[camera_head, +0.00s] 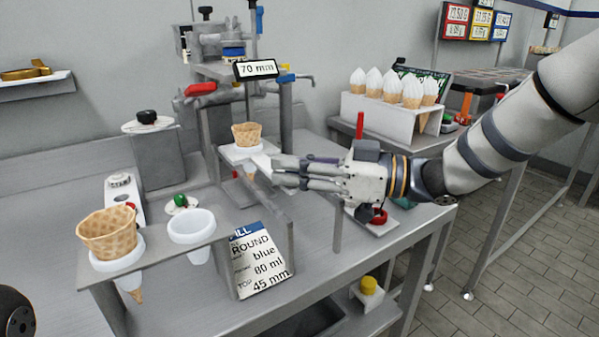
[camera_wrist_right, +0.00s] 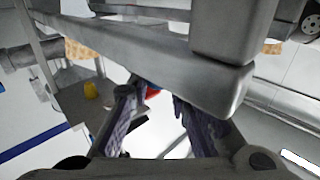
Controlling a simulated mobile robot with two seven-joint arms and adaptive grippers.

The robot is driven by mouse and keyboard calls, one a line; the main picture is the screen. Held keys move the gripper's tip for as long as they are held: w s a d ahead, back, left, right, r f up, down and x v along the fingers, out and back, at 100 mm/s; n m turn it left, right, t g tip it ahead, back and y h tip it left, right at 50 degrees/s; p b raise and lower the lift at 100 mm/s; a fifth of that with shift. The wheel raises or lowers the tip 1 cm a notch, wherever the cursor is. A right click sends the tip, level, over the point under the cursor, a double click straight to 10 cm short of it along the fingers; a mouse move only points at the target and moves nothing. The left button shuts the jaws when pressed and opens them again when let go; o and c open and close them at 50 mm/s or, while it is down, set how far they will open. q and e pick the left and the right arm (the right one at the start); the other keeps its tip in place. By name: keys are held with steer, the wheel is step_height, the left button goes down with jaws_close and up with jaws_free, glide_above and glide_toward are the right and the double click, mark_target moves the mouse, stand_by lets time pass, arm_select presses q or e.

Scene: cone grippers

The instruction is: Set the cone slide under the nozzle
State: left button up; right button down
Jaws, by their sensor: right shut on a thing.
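The white cone slide (camera_head: 238,154) sits at the front of the filling machine, with a small waffle cone (camera_head: 246,134) upright in it. My right gripper (camera_head: 276,172) reaches in from the right and is shut on the slide's near right end. In the right wrist view the two fingers (camera_wrist_right: 160,104) point up under a thick grey bar (camera_wrist_right: 150,62); the held part is hard to make out. The filling machine (camera_head: 222,72) stands behind the slide, with a "70 mm" display (camera_head: 256,69). I cannot clearly make out its nozzle. My left gripper is out of view.
A larger waffle cone (camera_head: 107,234) and an empty white cup (camera_head: 192,228) sit in a rack (camera_head: 160,252) at front left. An order card (camera_head: 258,262) leans beside it. A white stand (camera_head: 382,113) with several filled cones is at back right.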

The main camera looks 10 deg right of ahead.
steer(key=c, duration=1.5)
jaws_free()
steer(key=v, duration=1.2)
steer(key=shift+s, duration=0.1)
